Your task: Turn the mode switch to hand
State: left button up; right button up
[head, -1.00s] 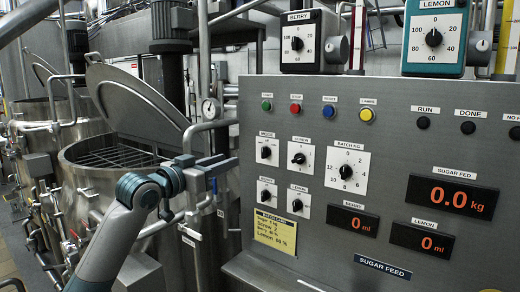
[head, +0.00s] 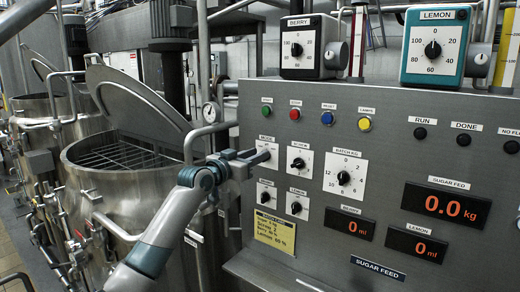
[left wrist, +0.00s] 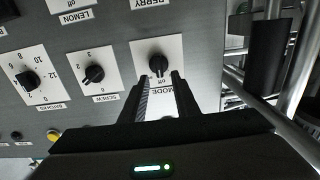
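The mode switch is a black knob (left wrist: 157,66) on a white plate (head: 273,148), at the upper left of the control group on the grey panel. In the head view my gripper hides most of the knob. My left gripper (left wrist: 160,79) is open, its two dark fingers apart and pointing at the knob. The fingertips are close to the knob, one to each side; I cannot tell whether they touch it. It also shows in the head view (head: 260,156). My right gripper is not in view.
The screw switch (head: 299,162) and the batch kg dial (head: 344,177) sit right of it. Two more small knobs are just below. A pipe (head: 190,140) and an open mixer (head: 110,170) stand left of the panel.

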pick_arm(q)
jog(key=shift+p+x, duration=0.35)
jog(key=shift+x, duration=0.85)
grip_shut()
